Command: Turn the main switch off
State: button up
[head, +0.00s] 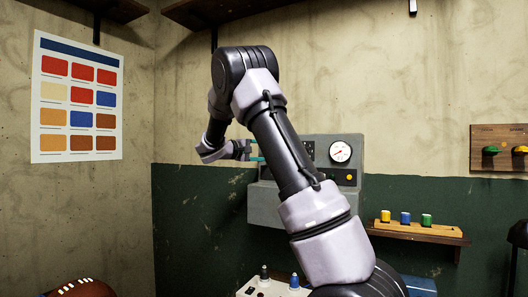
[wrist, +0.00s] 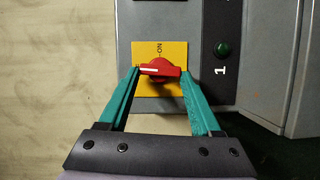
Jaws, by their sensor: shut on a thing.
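The main switch is a red knob (wrist: 160,70) on a yellow plate (wrist: 174,50) in the wrist view. A white line runs along the knob's left part, crosswise in the picture. Dark lettering that reads ON, turned sideways, stands above the knob on the plate. My gripper (wrist: 161,73) is shut on the knob, with one teal finger at each end of it. In the head view my gripper (head: 255,152) is at the left side of the grey control box (head: 354,206); my arm hides the knob there.
A green round button (wrist: 222,48) and a figure 1 are right of the plate. The box carries a round gauge (head: 340,151). A wooden shelf (head: 415,231) with small coloured spools is to the right. A colour chart (head: 77,98) hangs on the left wall.

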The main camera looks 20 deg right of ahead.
jog(key=shift+f+n, duration=0.1)
jog(key=shift+n, duration=0.4)
jog(key=o, duration=1.4)
jog(key=shift+c, duration=0.2)
jog(key=v, duration=1.1)
jog(key=shift+f, duration=0.25)
jog(key=shift+d, duration=0.1)
